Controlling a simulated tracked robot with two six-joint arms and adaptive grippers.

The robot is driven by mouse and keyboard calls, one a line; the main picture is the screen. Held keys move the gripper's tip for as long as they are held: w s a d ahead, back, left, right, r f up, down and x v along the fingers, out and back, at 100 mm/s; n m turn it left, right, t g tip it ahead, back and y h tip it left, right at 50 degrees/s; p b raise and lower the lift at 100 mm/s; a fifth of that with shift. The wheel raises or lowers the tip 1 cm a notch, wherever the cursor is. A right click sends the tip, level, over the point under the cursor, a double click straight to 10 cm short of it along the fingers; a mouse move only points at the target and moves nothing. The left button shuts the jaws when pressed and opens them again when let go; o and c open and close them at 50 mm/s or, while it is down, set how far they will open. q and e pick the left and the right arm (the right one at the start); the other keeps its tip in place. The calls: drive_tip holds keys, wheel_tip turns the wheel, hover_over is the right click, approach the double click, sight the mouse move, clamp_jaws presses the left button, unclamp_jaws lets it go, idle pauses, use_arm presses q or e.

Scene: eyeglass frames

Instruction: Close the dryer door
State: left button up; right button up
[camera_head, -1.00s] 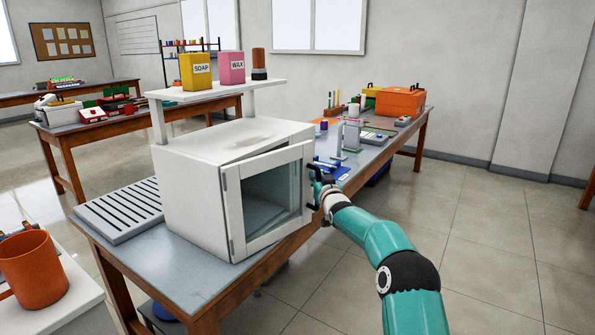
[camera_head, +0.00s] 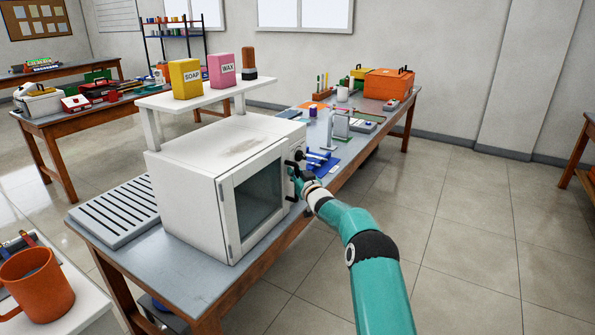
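The dryer (camera_head: 190,200) is a white box on the grey-topped bench. Its door (camera_head: 228,222), a white frame with a dark glass pane, is on the front side, hinged at its left edge. The door lies flush with the box or very nearly so; I cannot tell if a thin gap remains. My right gripper (camera_head: 296,178) is at the door's right edge, by the dark handle (camera_head: 291,193), and seems to touch there. Its fingers are small and partly hidden, so open or shut cannot be told. My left gripper is not in view.
A white shelf (camera_head: 206,97) behind the dryer bears a yellow soap box (camera_head: 185,80), a pink wax box (camera_head: 221,72) and a brown-topped bottle (camera_head: 249,64). A slotted tray (camera_head: 115,212) lies left of the dryer. An orange mug (camera_head: 38,285) stands at lower left.

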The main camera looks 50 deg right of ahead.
drive_tip(key=o, duration=0.3)
drive_tip(key=shift+w+a, duration=0.1)
drive_tip(key=shift+o, duration=0.2)
drive_tip(key=shift+s, duration=0.25)
drive_tip(key=v, duration=1.1)
drive_tip(key=shift+s+a, duration=0.2)
drive_tip(key=shift+s, duration=0.1)
